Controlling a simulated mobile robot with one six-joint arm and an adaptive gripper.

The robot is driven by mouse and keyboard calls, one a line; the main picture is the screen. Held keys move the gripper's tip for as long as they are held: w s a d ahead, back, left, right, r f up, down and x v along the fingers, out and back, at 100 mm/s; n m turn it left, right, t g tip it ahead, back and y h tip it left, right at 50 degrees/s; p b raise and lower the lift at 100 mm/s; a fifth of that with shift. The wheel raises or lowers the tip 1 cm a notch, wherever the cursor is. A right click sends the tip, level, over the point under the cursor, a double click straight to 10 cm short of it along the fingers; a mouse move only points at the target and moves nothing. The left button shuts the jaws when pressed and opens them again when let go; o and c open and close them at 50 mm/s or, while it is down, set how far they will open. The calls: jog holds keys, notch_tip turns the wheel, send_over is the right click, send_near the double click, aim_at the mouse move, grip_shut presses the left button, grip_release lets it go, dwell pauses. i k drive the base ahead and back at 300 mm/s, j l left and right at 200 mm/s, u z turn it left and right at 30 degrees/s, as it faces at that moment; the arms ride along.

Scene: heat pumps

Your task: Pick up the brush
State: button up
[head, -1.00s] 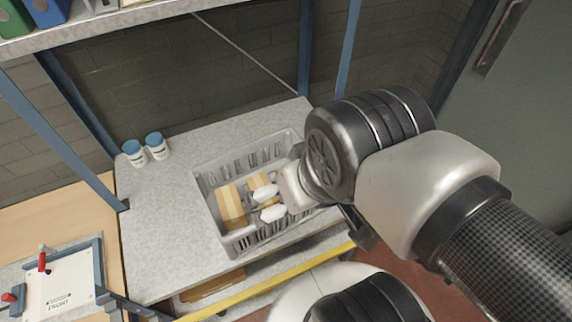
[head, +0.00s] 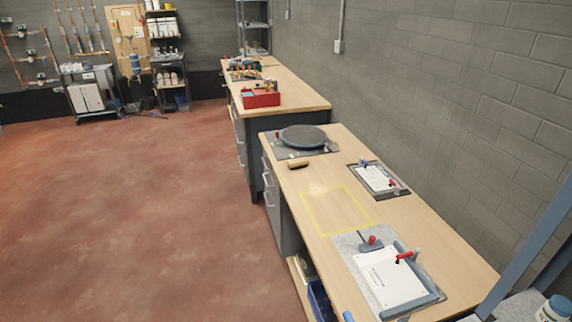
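A small tan and dark object (head: 298,163), which may be the brush, lies on the near wooden workbench (head: 310,183). It sits close to the left edge, just in front of a round dark disc (head: 303,136) on a grey plate. It is too small to make out bristles or a handle. My gripper and arm are not in the head view now.
A yellow outlined square (head: 336,209) marks bare bench top. Clamped panels (head: 378,178) and (head: 389,277) stand farther right and nearer. A red toolbox (head: 261,97) stands on the farther bench. The red floor (head: 140,200) on the left is clear.

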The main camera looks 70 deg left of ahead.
aim_at(304, 161)
jog(key=u, duration=2.25)
jog(key=i+j+u, duration=0.2)
jog(key=i+j, duration=0.45)
jog(key=i+j+u, duration=0.25)
jog(key=i+j, duration=0.3)
jog(key=i, duration=0.2)
jog(key=i+z, duration=0.1)
jog(key=i, duration=0.4)
jog(key=i+j+z, duration=0.1)
jog(key=i, duration=0.4)
jog(key=i+j, duration=0.15)
jog(key=i, duration=0.3)
jog(key=i+j+z, duration=0.15)
jog(key=i, duration=0.35)
jog(key=i+l+z, duration=0.2)
jog(key=i+z, duration=0.15)
jog(key=z, duration=0.15)
jog(key=i+l+z, duration=0.1)
jog(key=i+z, duration=0.65)
jog(key=z, duration=0.2)
